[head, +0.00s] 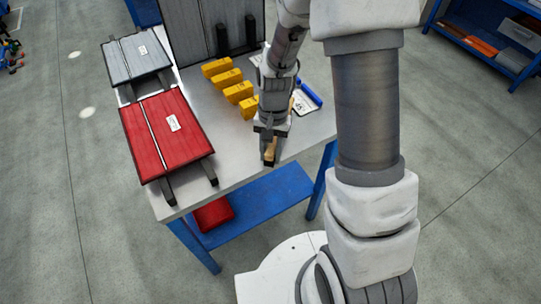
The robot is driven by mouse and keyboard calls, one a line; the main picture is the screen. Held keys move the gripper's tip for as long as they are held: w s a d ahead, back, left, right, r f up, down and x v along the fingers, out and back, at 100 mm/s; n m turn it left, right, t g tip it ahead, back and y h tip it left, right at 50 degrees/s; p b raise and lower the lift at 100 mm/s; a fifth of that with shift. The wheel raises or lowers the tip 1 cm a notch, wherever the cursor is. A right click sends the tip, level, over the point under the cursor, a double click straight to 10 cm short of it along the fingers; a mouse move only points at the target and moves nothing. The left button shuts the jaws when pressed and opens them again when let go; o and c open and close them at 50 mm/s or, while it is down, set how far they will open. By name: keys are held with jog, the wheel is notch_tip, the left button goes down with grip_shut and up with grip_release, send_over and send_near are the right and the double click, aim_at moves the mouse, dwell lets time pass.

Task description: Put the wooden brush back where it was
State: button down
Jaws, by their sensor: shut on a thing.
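In the head view, my gripper (268,158) points down over the front part of the grey metal table, right of the red panel. It is shut on a small tan wooden piece, which looks like the wooden brush (270,149). Only a little of the brush shows between the fingers; the rest is hidden by my gripper and wrist. I cannot tell whether the brush touches the table top (235,168) or hangs just above it.
A red panel (155,150) and a grey panel (130,62) lie on dark supports at the left. Several yellow blocks (222,79) stand in a row behind my gripper. A blue-edged item (310,95) and a white labelled card (303,105) lie right of my wrist. The front table top is clear.

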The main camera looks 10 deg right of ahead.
jog(key=shift+f, duration=0.5)
jog(key=c, duration=0.6)
grip_release()
jog(key=shift+r, duration=0.1)
jog(key=r+p, duration=0.1)
jog(key=r, duration=0.3)
jog(key=w+r, duration=0.1)
jog(key=r, duration=0.3)
jog(key=r+p, duration=0.1)
jog(key=r, duration=0.3)
jog(key=shift+w+d+p, duration=0.35)
jog(key=shift+d, duration=0.05)
jog(key=s+d+r+n+t, duration=0.1)
jog(key=s+r+t, duration=0.1)
jog(key=s+r, duration=0.3)
jog(key=s+d+r+n+t, duration=0.1)
jog(key=s+r+n+t, duration=0.1)
jog(key=s+r, duration=0.2)
jog(key=s+d+r+n+t, duration=0.1)
jog(key=s+r+n+t, duration=0.1)
jog(key=s+r, duration=0.3)
jog(key=shift+s+d+r+t+h, duration=0.1)
jog(key=shift+r+t+h, duration=0.1)
jog(key=shift+r, duration=0.6)
jog(key=shift+s+a+r+t+h, duration=0.1)
jog(key=shift+s+r+t, duration=0.1)
jog(key=shift+r, duration=0.55)
jog(key=shift+s+d+r+t+h, duration=0.1)
jog(key=shift+r+t, duration=0.1)
jog(key=shift+r, duration=0.6)
